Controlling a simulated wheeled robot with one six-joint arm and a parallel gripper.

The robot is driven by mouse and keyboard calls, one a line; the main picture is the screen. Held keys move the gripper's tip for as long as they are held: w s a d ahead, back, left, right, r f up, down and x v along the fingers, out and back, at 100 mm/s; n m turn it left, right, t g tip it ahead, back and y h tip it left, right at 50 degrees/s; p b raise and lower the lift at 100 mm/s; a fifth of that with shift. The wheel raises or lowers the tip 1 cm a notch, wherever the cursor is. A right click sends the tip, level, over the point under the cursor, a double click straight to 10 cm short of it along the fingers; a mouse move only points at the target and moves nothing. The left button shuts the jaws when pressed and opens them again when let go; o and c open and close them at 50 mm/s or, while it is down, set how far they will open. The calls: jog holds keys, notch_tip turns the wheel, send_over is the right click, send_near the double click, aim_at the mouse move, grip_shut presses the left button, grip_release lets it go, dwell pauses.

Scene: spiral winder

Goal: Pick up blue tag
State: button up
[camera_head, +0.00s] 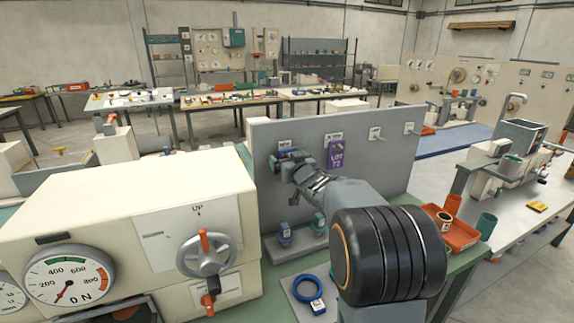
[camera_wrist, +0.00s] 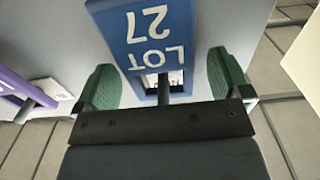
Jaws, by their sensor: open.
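The blue tag (camera_wrist: 150,30) reads "LOT 27", upside down in the wrist view, and seems to hang from a dark peg against the grey panel. My gripper (camera_wrist: 161,66) is open, with one green finger on each side of the tag's lettered end. I see a gap between the tag and each finger, so it is not gripped. In the head view my gripper (camera_head: 288,162) is up at the panel, and it and my arm hide most or all of the blue tag there.
A purple tag (camera_head: 335,153) hangs just right of my gripper; its edge also shows in the wrist view (camera_wrist: 18,86). The grey panel (camera_head: 380,170) has more pegs to the right. A cream machine with a handwheel (camera_head: 206,253) stands left. A blue ring (camera_head: 311,288) lies below.

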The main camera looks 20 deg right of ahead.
jog(key=shift+w, duration=0.3)
jog(key=c, duration=1)
jog(key=shift+r, duration=0.6)
jog(key=shift+s+r, duration=0.15)
jog(key=shift+s, duration=0.05)
jog(key=s, duration=1.7)
jog(key=shift+s, duration=0.3)
